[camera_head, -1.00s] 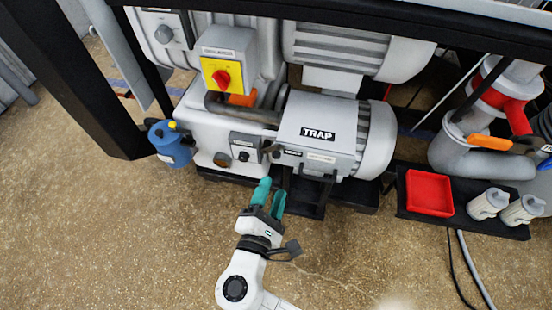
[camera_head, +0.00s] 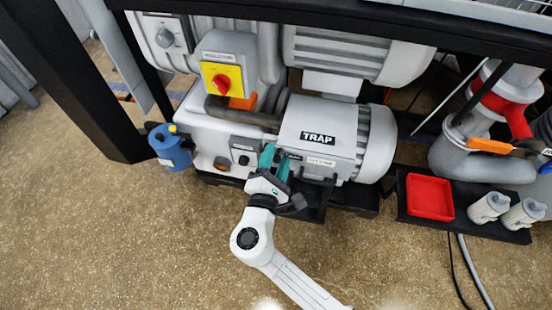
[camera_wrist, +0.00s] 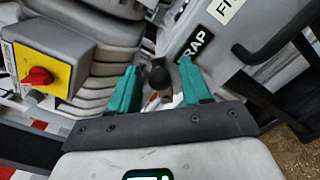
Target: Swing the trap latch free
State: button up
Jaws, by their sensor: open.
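The grey trap housing (camera_head: 345,125) with its black TRAP label stands in the middle of the head view. The label also shows, turned, in the wrist view (camera_wrist: 194,46). My gripper (camera_head: 276,156) is at the housing's lower left front, its teal fingers open and pointing at it. In the wrist view, a dark round knob (camera_wrist: 159,78), apparently the latch handle, lies between the spread fingers of my gripper (camera_wrist: 158,66). I cannot tell whether either finger touches it. In the head view the fingers largely hide the knob.
A yellow plate with a red rotary switch (camera_head: 222,82) is up and left of the trap. A blue canister (camera_head: 172,150) stands at the left. A red tray (camera_head: 430,197) and white cylinders (camera_head: 489,205) sit on a black shelf at the right. The floor in front is clear.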

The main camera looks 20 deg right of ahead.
jog(key=shift+c, duration=0.3)
grip_shut()
jog(key=shift+r, duration=0.15)
jog(key=shift+w+a+r+n+p, duration=0.1)
jog(key=shift+a+r+n+p, duration=0.1)
jog(key=shift+n+p, duration=0.35)
jog(key=shift+w+a+r+n+p, duration=0.1)
jog(key=shift+r+n+p, duration=0.05)
jog(key=shift+n+p, duration=0.35)
jog(key=shift+w+a+r+n+p, duration=0.15)
jog(key=shift+w+a+n+p, duration=0.2)
jog(key=shift+n+p, duration=0.75)
jog(key=shift+w+a+r+n+p, duration=0.1)
jog(key=shift+w+a+n+p, duration=0.15)
jog(key=shift+a+n+p, duration=0.8)
jog(key=shift+w+d+r+n+p, duration=0.25)
jog(key=shift+n+p, duration=0.35)
jog(key=shift+n, duration=1.1)
jog(key=shift+w+a+f, duration=0.1)
jog(key=shift+f, duration=0.05)
